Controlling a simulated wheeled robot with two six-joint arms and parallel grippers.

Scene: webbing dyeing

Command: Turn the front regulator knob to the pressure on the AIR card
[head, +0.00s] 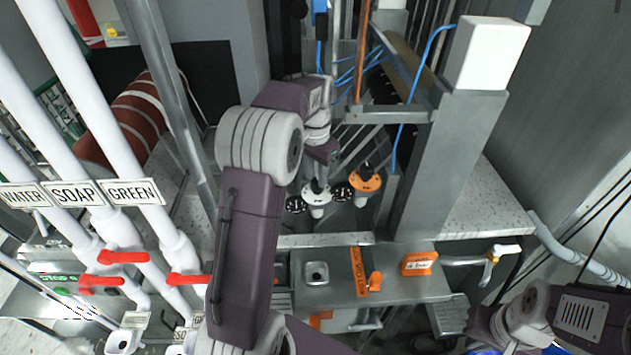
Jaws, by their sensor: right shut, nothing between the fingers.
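Two regulators stand side by side behind the grey bench: a white one (317,196) with a round black gauge (295,204), and an orange one (368,182) with a black knob and its gauge (343,192). My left gripper (318,184) points down onto the top of the white regulator and hides its knob; whether its fingers are closed on it cannot be told. An orange card holder (419,263) with a small white label sits on the bench; its handwriting is too small to read surely. My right gripper (482,322) is low at the right, shut and empty, away from the regulators.
White pipes labelled WATER, SOAP and GREEN with red lever valves (122,257) stand at the left. A grey post (440,170) rises right of the regulators. A lever valve (490,262) sticks out at the bench's right. An orange strip (360,275) lies on the bench.

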